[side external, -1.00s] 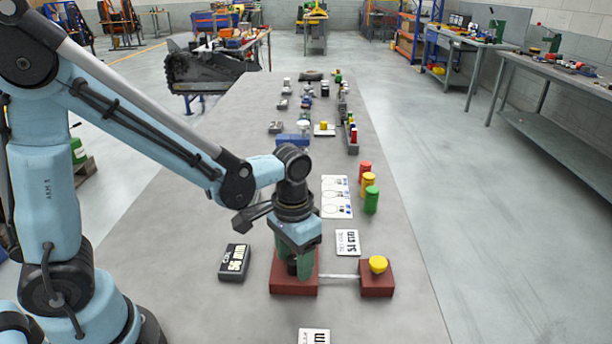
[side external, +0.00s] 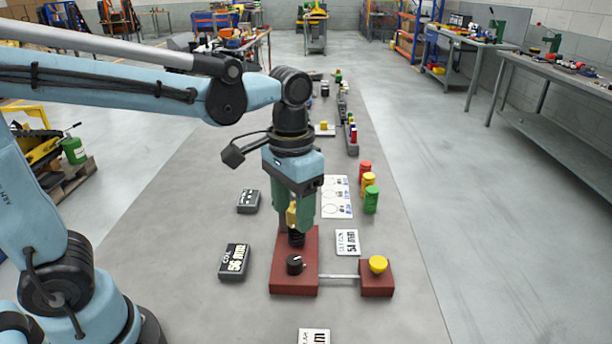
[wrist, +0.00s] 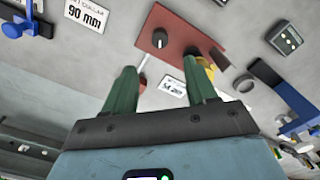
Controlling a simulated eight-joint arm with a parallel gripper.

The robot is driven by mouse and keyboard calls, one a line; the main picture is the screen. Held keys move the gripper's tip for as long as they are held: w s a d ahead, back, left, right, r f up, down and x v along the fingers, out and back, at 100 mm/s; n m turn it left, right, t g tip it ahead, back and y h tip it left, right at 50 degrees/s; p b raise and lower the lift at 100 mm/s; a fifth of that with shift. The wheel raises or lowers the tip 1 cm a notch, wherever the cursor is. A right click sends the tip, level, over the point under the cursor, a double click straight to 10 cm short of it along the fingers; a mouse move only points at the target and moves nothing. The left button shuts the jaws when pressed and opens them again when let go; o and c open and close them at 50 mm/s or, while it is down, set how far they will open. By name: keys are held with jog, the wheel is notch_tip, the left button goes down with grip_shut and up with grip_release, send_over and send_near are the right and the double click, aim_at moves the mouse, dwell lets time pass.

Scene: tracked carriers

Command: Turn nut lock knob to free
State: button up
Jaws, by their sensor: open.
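A black round knob (side external: 294,265) stands on the front part of a dark red base plate (side external: 307,283). The knob also shows in the wrist view (wrist: 160,39), near the plate's middle. A small pale mark is on it, but its setting is too small to read. My gripper (side external: 298,222) is above the back part of the plate, clear of the knob. Its green fingers are apart in the wrist view (wrist: 163,80), with nothing held between them. A brass-coloured part (side external: 292,214) and a black part (side external: 297,239) show by the fingers, partly hidden.
A yellow button (side external: 378,264) sits on a smaller red block (side external: 377,284), joined to the plate by a thin rod. Dark boxes with displays (side external: 233,262) (side external: 248,201) stand left. A label card (side external: 347,242) and red, yellow and green cylinders (side external: 371,200) stand right.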

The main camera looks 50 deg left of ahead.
aim_at(294, 260)
jog(key=shift+r, duration=0.25)
notch_tip(294, 260, down, 12)
jog(key=n, duration=0.4)
jog(key=shift+s+f, duration=0.1)
dwell(0.8)
jog(key=c, duration=1.1)
jog(key=shift+o, duration=0.2)
